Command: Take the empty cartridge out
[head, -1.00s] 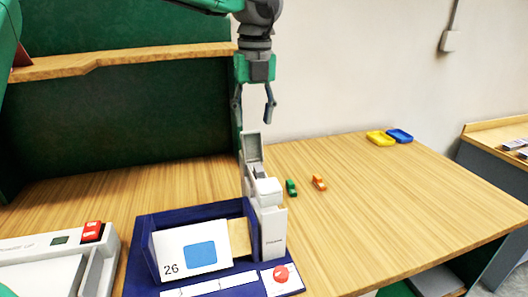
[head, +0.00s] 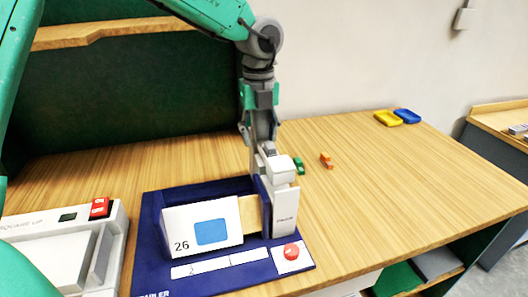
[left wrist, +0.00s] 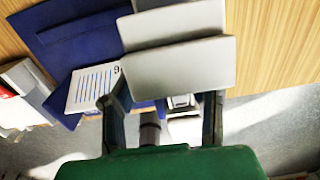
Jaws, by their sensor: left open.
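A white stapler tower (head: 284,205) stands on a dark blue base, with a grey upper part where my left gripper (head: 262,143) is. The gripper points down at the top of the tower. In the left wrist view its fingers (left wrist: 160,106) are apart, with pale grey panels of the tower (left wrist: 180,62) just beyond them. A small light block with a dark slot (left wrist: 182,101) shows between the fingers; I cannot tell whether it is the empty cartridge. A small green piece (head: 299,166) and an orange piece (head: 326,161) lie on the table behind the tower.
A white machine (head: 112,225) stands at the left. Yellow (head: 387,118) and blue (head: 406,116) trays lie at the back right. The table's right side is clear.

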